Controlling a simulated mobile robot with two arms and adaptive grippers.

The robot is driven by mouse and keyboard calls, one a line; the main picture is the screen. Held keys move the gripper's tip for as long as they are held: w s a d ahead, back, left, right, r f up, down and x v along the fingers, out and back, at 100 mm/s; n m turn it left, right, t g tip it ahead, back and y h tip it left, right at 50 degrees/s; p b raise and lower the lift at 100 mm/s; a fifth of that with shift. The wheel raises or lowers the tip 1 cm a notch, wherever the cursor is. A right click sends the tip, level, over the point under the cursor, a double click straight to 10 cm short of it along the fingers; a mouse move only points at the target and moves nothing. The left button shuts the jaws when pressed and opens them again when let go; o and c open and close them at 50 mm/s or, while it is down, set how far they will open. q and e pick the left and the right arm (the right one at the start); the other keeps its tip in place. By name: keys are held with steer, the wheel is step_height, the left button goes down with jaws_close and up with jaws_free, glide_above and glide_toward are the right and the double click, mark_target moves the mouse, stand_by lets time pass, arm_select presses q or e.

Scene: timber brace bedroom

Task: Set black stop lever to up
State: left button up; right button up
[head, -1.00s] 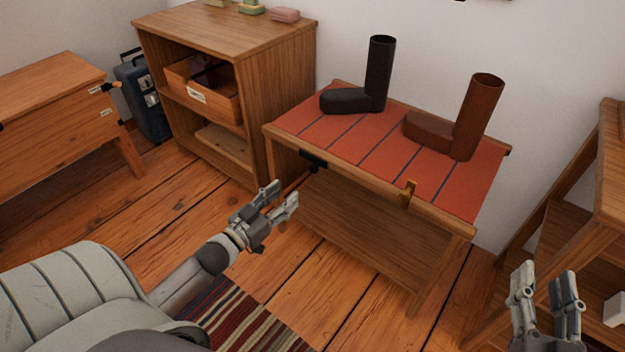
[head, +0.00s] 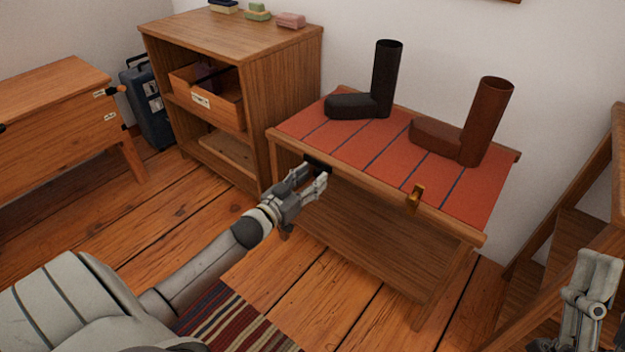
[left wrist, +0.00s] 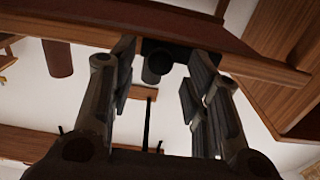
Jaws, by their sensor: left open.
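The black stop lever (head: 317,163) is on the front edge of the red-topped table (head: 385,192), near its left end. My left gripper almost covers it in the head view. In the left wrist view the black lever (left wrist: 157,62) shows as a dark block with a rounded knob, between the tips of my open left gripper (left wrist: 163,75). I cannot tell whether the fingers touch it, and its setting is unclear. In the head view the left gripper (head: 310,180) is just in front of the table edge. My right gripper (head: 592,285) is at the lower right, partly cut off.
A brass lever (head: 414,198) is on the same table edge, further right. A black boot (head: 383,80) and a brown boot (head: 487,120) stand on the table. A wooden cabinet (head: 292,95) stands close to its left. A striped rug (head: 235,322) lies on the floor in front.

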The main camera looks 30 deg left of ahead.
arm_select(q)
steer(key=shift+w, duration=0.55)
jaws_close()
